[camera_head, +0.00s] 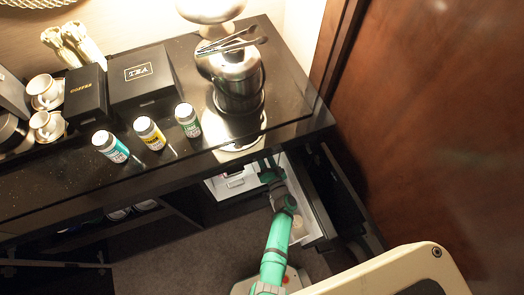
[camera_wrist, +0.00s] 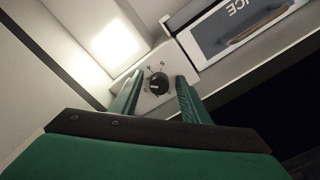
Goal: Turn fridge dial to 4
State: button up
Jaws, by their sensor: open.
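The fridge dial (camera_wrist: 159,82) is a round black knob with a light pointer mark, set on a pale panel (camera_wrist: 150,101) with small markings around it. It shows in the wrist view between my fingertips. I cannot read clearly which number it points to. My gripper (camera_wrist: 158,92) is open, one green finger on each side of the dial; I cannot tell whether either finger touches it. In the head view my gripper (camera_head: 268,163) reaches into the open fridge (camera_head: 222,186) under the counter, and the dial is not discernible there.
A lit square lamp (camera_wrist: 115,43) and an ICE compartment door (camera_wrist: 240,25) are close to the dial. The open fridge door (camera_head: 318,205) stands right of my arm. On the counter (camera_head: 60,182) are several cans, black boxes, cups and an ice bucket (camera_head: 238,85) with tongs.

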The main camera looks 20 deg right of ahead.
jog(key=c, duration=1)
jog(key=shift+m, duration=0.3)
jog(key=shift+r+m, duration=0.2)
jog(key=shift+m, duration=3.9)
jog(key=o, duration=1)
